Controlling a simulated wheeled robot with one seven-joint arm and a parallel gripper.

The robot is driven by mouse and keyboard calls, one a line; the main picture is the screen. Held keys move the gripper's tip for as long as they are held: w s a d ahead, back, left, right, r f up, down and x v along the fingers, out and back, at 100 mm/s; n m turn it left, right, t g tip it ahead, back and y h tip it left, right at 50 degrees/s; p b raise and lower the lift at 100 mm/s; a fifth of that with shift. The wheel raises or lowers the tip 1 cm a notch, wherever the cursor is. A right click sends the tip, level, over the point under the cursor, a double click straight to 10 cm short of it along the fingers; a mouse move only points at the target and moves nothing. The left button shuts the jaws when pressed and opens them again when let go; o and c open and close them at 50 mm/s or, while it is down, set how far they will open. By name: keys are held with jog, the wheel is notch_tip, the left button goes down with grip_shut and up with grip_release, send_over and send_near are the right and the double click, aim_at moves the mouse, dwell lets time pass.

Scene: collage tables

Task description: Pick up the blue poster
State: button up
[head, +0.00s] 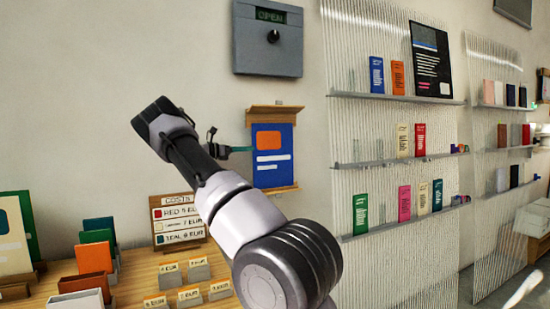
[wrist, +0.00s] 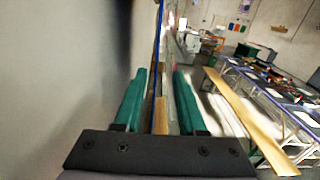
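The blue poster (head: 272,174), with an orange block and white lines, stands upright against the wall between a wooden top piece (head: 275,113) and a narrow wooden ledge (head: 277,190). My gripper (head: 243,149) is at its left edge, seen from the side. In the wrist view my gripper (wrist: 160,72) has its two green fingers apart. The poster shows there edge-on as a thin blue strip (wrist: 157,60) between the fingers, with a gap on each side. Its far side is hidden.
A grey box (head: 268,55) with a dial hangs above the poster. Ribbed panels with shelves (head: 395,163) of booklets stand to the right. A wooden table (head: 140,275) with card holders and a price sign (head: 179,220) lies below left.

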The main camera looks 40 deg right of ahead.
aim_at(266, 153)
jog(key=x, duration=0.4)
jog(key=shift+d, duration=0.1)
jog(key=x, duration=0.5)
jog(key=shift+w+d+f, duration=0.1)
jog(key=shift+w+d, duration=0.1)
grip_shut()
